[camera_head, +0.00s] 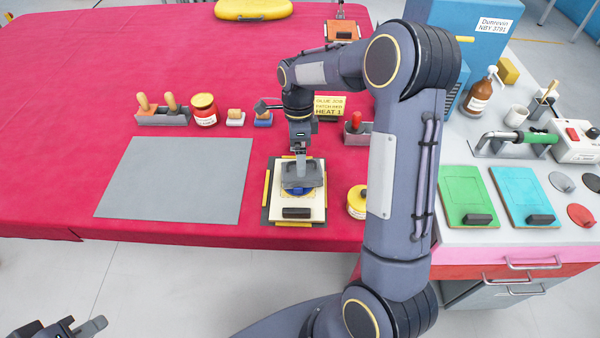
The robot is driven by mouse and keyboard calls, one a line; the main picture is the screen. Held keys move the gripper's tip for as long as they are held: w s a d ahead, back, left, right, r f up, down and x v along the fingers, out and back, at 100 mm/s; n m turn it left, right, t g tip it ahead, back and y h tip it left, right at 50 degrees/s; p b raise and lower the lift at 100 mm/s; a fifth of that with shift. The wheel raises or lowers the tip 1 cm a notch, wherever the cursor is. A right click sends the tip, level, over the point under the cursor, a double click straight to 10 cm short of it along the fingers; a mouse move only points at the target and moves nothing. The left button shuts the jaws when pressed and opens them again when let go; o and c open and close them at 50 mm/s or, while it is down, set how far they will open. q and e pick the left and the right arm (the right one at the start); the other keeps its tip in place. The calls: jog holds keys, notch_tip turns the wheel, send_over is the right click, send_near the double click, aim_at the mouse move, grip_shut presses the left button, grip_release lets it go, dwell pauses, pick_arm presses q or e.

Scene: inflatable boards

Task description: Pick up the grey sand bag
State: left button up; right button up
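The grey sand bag (309,181) lies on a blue round piece (299,191) on a cream board with a dark surround (316,209), near the front edge of the red table. My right gripper (301,180) points straight down at the bag. Its fingers reach the bag's top. They are seen nearly edge-on, so I cannot tell whether they are closed on it. My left gripper (90,328) is low in the bottom left corner, away from the table, cut by the picture edge. It shows nothing held, and its finger gap is unclear.
A grey sheet (175,180) lies left of the board. A yellow-lidded jar (357,201) stands close on its right. Wooden-handled tools (162,112), a red jar (204,109) and a yellow sign (328,106) stand behind. A side bench (470,168) holds green and cyan boards.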

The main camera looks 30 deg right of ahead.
jog(key=x, duration=0.4)
jog(key=shift+s+f, duration=0.1)
jog(key=shift+s, duration=0.1)
jog(key=shift+c, duration=0.5)
